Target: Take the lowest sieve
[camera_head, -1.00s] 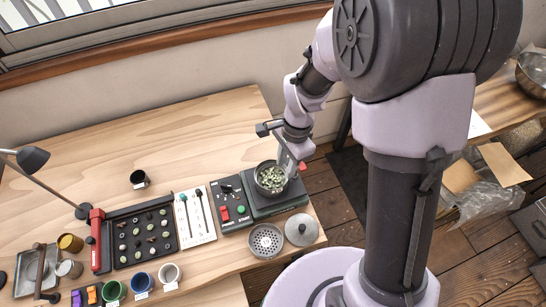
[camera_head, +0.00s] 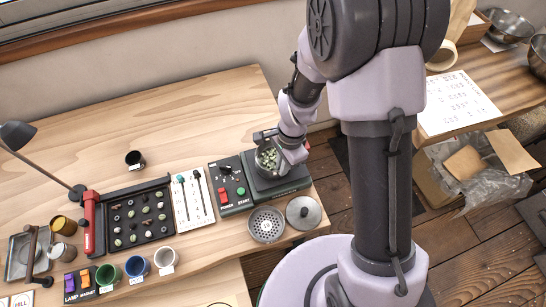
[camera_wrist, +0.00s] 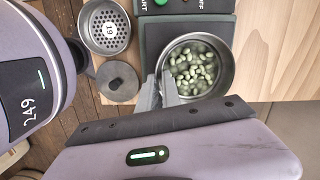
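A round grey vessel (camera_wrist: 223,62) full of pale green beans (camera_wrist: 192,68) stands on a dark green and black unit; it also shows in the head view (camera_head: 260,166). If it is a stack of sieves, I cannot tell its layers from above. My gripper (camera_wrist: 158,76) is at the vessel's rim in the wrist view, its fingers a little apart with the rim near their tips. In the head view my gripper (camera_head: 279,152) partly covers the vessel. A perforated metal sieve disc (camera_head: 266,224) marked 19 lies beside the unit; the wrist view shows it too (camera_wrist: 97,40).
A grey lid with a knob (camera_head: 303,213) lies right of the disc. A control panel (camera_head: 232,186) with red and green buttons, a bean tray (camera_head: 138,217), cups (camera_head: 137,267) and a lamp (camera_head: 18,134) stand to the left. The table's back middle is clear.

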